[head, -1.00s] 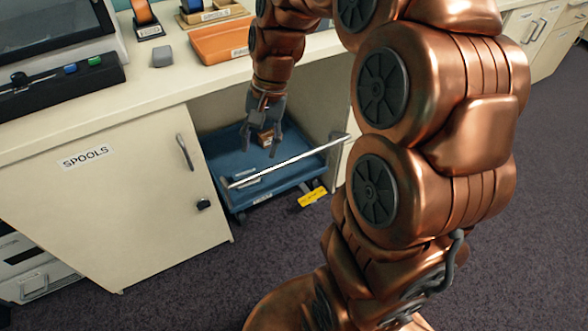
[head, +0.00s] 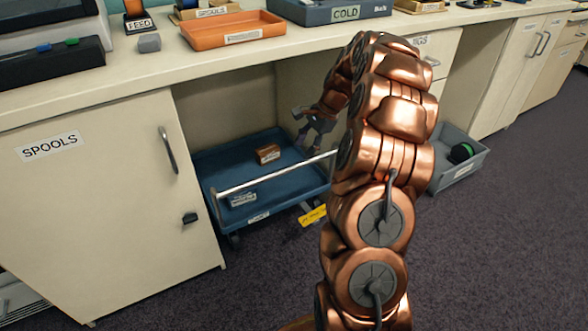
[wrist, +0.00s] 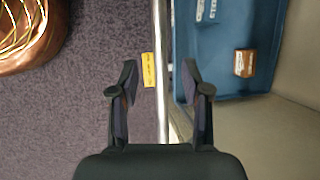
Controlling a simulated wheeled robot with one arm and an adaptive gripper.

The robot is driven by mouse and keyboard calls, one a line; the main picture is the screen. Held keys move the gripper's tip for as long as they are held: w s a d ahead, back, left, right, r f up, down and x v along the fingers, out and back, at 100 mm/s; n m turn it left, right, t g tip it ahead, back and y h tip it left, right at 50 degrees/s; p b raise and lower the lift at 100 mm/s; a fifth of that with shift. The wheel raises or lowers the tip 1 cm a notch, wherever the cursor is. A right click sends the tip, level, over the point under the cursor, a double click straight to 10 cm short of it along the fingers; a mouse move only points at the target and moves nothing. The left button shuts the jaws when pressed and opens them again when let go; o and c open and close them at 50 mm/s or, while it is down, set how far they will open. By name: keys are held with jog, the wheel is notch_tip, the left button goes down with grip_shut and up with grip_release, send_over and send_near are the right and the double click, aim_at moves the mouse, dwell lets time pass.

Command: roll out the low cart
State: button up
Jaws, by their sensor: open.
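The low cart (head: 296,183) is a blue tray on small wheels, standing in the open bay under the counter. Its pale handle bar (head: 275,175) runs across the front on two uprights. A brown box (head: 267,154) and a small grey labelled item (head: 242,199) lie in the tray. My gripper (head: 308,135) is open near the right end of the bar.
The SPOOLS cabinet door (head: 100,200) borders the bay on the left. A grey bin (head: 458,165) with a dark green-edged round item is on the right.

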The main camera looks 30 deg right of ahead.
aim_at(293, 165)
jog(key=b+x, duration=0.2)
jog(key=x, duration=0.5)
jog(key=shift+a+f, duration=0.15)
jog(key=shift+f, duration=0.1)
grip_shut()
dwell(0.5)
